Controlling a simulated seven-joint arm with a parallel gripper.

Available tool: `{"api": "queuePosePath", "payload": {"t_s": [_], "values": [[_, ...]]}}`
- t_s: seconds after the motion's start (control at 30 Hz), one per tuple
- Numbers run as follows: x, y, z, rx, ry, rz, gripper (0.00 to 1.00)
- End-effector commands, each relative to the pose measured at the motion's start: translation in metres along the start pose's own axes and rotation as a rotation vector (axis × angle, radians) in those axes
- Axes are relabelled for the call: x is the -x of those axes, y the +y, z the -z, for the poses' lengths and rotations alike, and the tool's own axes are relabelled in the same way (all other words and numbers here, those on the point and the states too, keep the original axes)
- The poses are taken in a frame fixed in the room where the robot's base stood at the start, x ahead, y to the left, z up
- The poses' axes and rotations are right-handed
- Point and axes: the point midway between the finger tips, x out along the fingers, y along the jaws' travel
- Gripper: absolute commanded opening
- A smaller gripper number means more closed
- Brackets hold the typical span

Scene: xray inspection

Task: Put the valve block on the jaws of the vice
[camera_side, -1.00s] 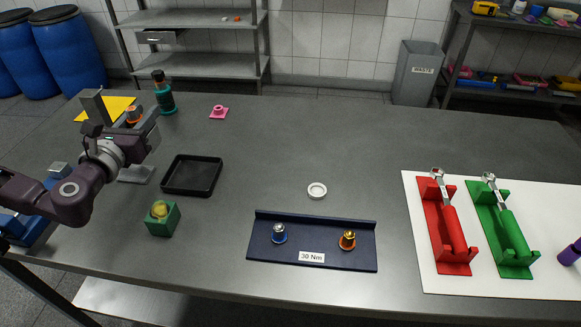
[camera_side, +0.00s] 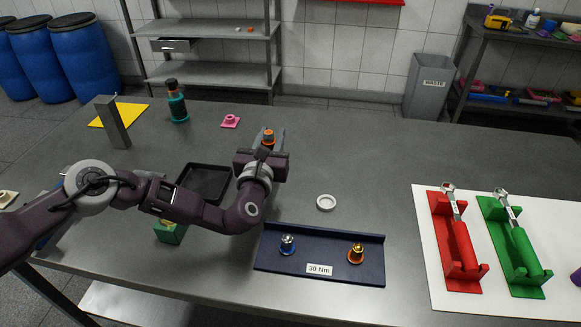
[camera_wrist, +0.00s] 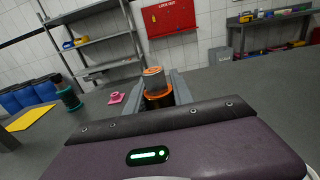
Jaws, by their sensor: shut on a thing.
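My gripper (camera_side: 268,150) is shut on an orange-and-silver fitting (camera_wrist: 157,86), a silver cylinder with an orange collar and an orange top. It is held upright above the table, behind the black tray; its orange top also shows in the side view (camera_side: 268,134). A green block (camera_side: 170,233) with a yellow part on top, perhaps the valve block, stands on the table, partly hidden by my arm. A blue body (camera_side: 46,240) at the left edge, perhaps the vice, is mostly hidden behind my arm; its jaws cannot be made out.
A black tray (camera_side: 190,170) lies beside my arm. A navy tray (camera_side: 320,274) marked 30 Nm holds two fittings. A white ring (camera_side: 326,202), grey post (camera_side: 113,124), teal bottle (camera_side: 177,103) and pink piece (camera_side: 230,122) stand apart. Red and green tool holders are right. The back middle is clear.

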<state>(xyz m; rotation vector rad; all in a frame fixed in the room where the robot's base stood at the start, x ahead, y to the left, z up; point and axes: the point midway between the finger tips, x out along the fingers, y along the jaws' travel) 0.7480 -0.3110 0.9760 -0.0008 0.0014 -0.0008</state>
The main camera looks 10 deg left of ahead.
Motion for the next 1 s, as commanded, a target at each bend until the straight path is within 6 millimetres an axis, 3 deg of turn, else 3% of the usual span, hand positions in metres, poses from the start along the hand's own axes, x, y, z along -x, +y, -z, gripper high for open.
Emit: {"api": "queuePosePath", "payload": {"t_s": [0.3, 0.7, 0.73, 0.8, 1.0], "values": [[0.000, 0.001, 0.055, -0.001, -0.005, -0.001, 0.00], [0.000, 0.000, 0.064, 0.000, -0.004, 0.000, 0.00], [0.000, 0.000, 0.064, 0.000, -0.002, 0.001, 0.34], [0.000, 0.000, 0.064, 0.000, -0.002, 0.001, 0.48], [0.000, 0.000, 0.064, 0.000, -0.002, 0.001, 0.50]]}}
